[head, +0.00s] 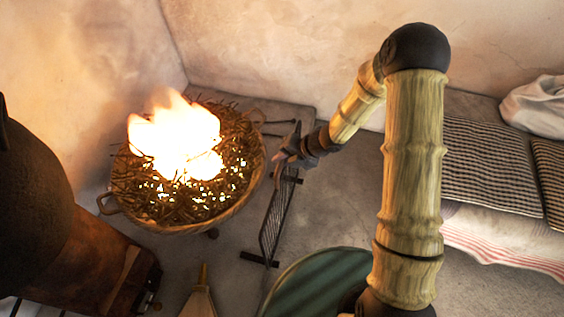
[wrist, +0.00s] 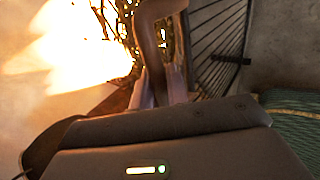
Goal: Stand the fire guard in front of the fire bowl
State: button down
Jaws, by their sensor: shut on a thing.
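The fire bowl (head: 247,187) is a wide woven-looking bowl full of sticks with bright flames, on the floor at left in the head view. The fire guard (head: 276,215) is a dark, narrow mesh panel with crossbar feet, upright just right of the bowl. Its bars also show in the wrist view (wrist: 218,45). My gripper (head: 290,152) is at the guard's far upper end, shut on it. The exact grip is hard to see; in the wrist view a brown, blurred piece lies between the fingers (wrist: 163,85). I cannot tell whether the guard's feet touch the floor.
A green round top (head: 318,285) is close in front of the guard. A small brush (head: 199,298) lies below the bowl. A dark rounded vessel (head: 35,190) is at left. Grey floor is clear between guard and bench.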

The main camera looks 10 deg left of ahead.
jog(key=shift+f, duration=0.25)
jog(key=c, duration=1.4)
grip_release()
jog(key=shift+o, duration=0.2)
jog(key=shift+r, duration=0.1)
jog(key=p+v, duration=0.4)
jog(key=v, duration=0.8)
